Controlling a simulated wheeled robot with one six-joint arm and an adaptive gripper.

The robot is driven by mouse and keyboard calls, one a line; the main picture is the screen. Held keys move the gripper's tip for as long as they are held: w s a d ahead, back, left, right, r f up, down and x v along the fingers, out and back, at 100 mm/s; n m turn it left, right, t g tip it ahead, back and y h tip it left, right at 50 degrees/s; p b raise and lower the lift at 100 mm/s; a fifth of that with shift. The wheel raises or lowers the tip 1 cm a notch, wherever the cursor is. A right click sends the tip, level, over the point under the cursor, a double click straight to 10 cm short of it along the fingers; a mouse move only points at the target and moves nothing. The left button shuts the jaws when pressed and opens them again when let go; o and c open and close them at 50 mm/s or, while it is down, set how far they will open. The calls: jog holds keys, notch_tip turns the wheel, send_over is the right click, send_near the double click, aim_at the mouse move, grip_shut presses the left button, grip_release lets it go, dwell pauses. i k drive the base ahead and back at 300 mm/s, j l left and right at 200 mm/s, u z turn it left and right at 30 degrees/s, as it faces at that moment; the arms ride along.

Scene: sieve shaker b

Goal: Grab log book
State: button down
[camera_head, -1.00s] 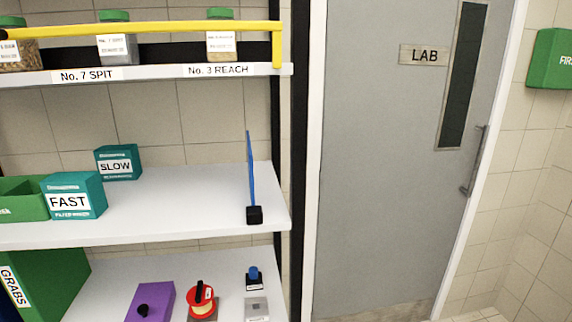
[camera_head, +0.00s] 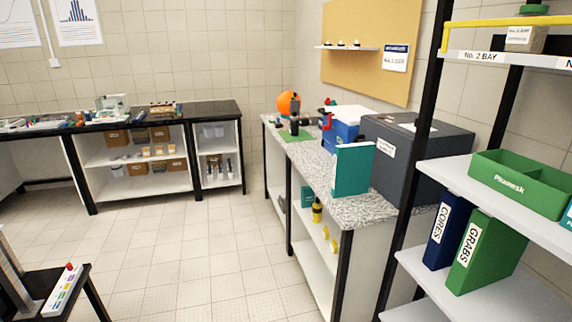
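No item in view carries a readable log book label. A teal upright book or box (camera_head: 352,169) stands at the near end of the speckled counter; I cannot tell whether it is the log book. A dark blue binder marked CORES (camera_head: 445,232) and a green binder marked GRABS (camera_head: 485,252) stand side by side on the lower level of the right shelf rack. My gripper is not in view.
A large dark grey box (camera_head: 412,150) and a blue-and-white cooler (camera_head: 345,122) stand on the speckled counter (camera_head: 305,152). A black-topped bench (camera_head: 215,110) runs along the back wall. A small black table (camera_head: 75,300) is at lower left. The tiled floor (camera_head: 200,260) between is clear.

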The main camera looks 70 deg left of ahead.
aim_at(352, 163)
jog(key=u, duration=1.6)
jog(key=i+u, duration=0.15)
jog(key=i+j, duration=0.05)
